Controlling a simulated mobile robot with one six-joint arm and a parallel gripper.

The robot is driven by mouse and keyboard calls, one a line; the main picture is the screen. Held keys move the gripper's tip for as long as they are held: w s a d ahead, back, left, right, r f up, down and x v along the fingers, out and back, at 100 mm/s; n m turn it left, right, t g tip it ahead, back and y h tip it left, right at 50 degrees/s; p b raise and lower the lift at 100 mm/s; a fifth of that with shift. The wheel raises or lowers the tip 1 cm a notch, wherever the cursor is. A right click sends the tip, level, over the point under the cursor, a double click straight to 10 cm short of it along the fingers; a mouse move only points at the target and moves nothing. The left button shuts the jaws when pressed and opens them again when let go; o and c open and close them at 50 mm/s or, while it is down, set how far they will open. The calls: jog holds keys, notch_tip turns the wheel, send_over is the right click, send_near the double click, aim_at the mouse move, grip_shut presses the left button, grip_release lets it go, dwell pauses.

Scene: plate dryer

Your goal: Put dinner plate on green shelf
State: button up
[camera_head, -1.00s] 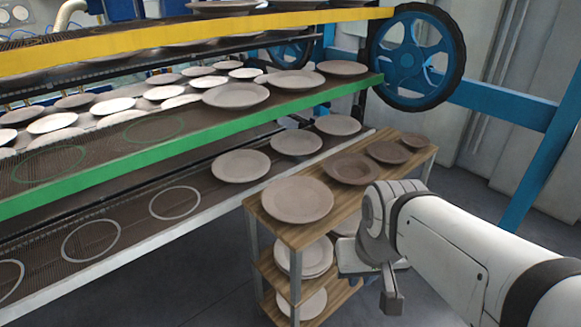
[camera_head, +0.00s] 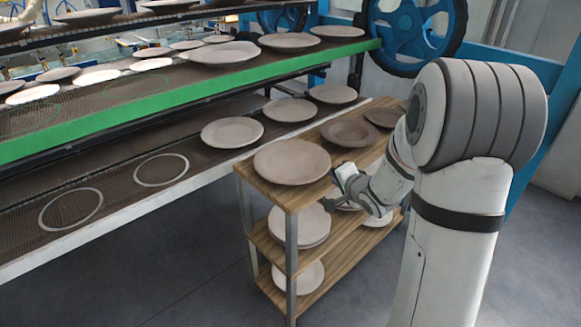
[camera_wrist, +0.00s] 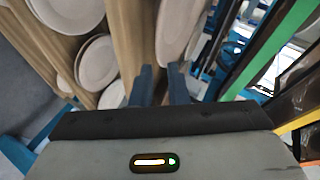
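The large dinner plate (camera_head: 291,162) lies flat on the front end of the cart's wooden top. In the wrist view a plate, apparently this one, shows at the top (camera_wrist: 178,28), just beyond the fingertips. My gripper (camera_head: 331,193) is beside the cart top's right edge, close to the plate's rim and slightly lower. In the wrist view its two blue fingers (camera_wrist: 161,72) are apart with nothing clearly held; contact with the plate cannot be told. The green shelf (camera_head: 120,115) is left of and above the cart, with bare ring marks on its left and plates on its right.
The wooden cart (camera_head: 320,262) has more plates on its lower shelves and smaller plates (camera_head: 348,132) behind on top. A lower white-edged rack (camera_head: 190,182) holds several plates and empty ring marks. A blue wheel (camera_head: 410,35) and frame stand behind. The floor at front left is clear.

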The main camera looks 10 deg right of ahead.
aim_at(322, 176)
jog(key=shift+m+y, duration=0.5)
jog(key=shift+y, duration=0.1)
jog(key=x, duration=0.4)
jog(key=b+x, duration=0.1)
jog(key=x, duration=0.4)
jog(key=shift+a+f, duration=0.25)
jog(key=shift+f, duration=0.2)
grip_shut()
dwell(0.3)
